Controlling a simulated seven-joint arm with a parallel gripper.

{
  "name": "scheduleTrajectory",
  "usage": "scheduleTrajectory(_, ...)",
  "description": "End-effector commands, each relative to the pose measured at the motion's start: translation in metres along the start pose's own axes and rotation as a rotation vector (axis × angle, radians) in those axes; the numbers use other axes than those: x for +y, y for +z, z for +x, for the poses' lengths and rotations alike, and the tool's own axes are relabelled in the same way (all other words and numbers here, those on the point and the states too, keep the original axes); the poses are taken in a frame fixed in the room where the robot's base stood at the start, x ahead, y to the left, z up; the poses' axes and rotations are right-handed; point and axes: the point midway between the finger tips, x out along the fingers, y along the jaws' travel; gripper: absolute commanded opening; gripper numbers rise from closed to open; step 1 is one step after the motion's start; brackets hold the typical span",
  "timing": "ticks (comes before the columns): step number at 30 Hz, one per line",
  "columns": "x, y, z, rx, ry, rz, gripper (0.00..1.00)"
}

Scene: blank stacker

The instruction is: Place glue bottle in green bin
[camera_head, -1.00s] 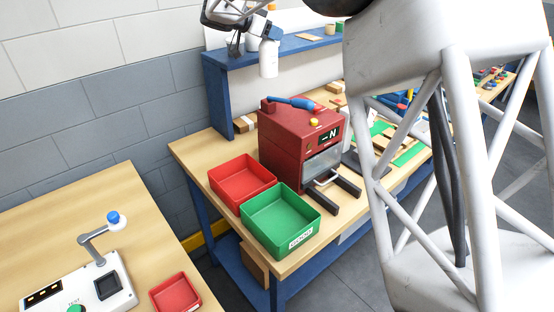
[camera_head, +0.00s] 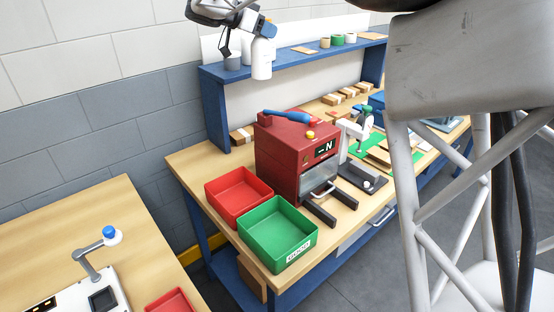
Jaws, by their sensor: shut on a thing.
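A white glue bottle (camera_head: 261,61) hangs upright under my gripper (camera_head: 259,33) at the top of the picture. My gripper is shut on the bottle's upper end; the fingertips are small and partly hidden. The bottle appears in front of the left end of the blue shelf, up and left of the red machine. The green bin (camera_head: 277,255) sits at the front left corner of the workbench, below the bottle in the picture. It looks empty and has a white label on its front.
A red bin (camera_head: 238,212) touches or nearly touches the green bin. The red machine (camera_head: 284,160) stands behind them with a blue-handled tool on top. A second table (camera_head: 75,225) is at left.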

Motion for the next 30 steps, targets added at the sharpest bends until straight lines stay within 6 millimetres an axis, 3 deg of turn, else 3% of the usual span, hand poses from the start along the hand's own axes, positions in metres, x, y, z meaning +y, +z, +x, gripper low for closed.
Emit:
scheduleTrajectory(13,0.085,0.01,-0.048,-0.002,-0.002,0.003,0.0)
scheduleTrajectory(30,0.197,0.033,-0.086,-0.002,0.002,0.001,0.0)
